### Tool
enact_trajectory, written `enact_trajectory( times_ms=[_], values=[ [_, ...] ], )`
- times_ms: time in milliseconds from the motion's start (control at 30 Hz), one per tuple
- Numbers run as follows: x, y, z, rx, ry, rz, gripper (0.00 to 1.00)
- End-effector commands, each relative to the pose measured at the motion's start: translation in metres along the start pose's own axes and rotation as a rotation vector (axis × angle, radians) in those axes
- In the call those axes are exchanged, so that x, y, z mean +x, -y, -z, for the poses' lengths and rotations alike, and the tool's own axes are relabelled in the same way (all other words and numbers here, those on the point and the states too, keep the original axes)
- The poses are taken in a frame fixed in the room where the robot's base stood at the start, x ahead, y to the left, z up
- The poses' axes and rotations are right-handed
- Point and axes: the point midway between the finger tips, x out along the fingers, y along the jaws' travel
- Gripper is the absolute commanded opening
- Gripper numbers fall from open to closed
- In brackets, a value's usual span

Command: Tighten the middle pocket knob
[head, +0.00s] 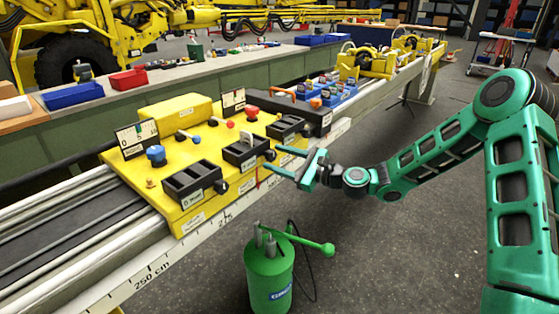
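A yellow carriage (207,216) on the rail bears three black pockets. The middle pocket (238,157) has a small dark knob (270,155) at its right end, and a light piece stands up in this pocket. The left pocket (186,189) and the right pocket (283,131) have similar dark knobs. My green gripper (276,160) is open, with its two fingers apart and pointing left at the middle pocket's knob. The fingertips are close to the knob; I cannot tell whether they touch it or how tight it is.
A green canister (270,272) with a lever stands on the floor below my gripper. Blue trays (340,92) lie farther along the rail. The floor to the right is open.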

Motion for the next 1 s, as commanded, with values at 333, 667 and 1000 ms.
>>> enact_trajectory(
  times_ms=[333, 667, 1000],
  values=[
    [-0.025, 0.001, 0.000, 0.001, 0.000, 0.003, 0.51],
    [-0.085, 0.001, 0.001, 0.003, -0.002, 0.002, 0.51],
    [-0.108, 0.000, 0.001, 0.000, -0.001, -0.001, 0.51]
  ],
)
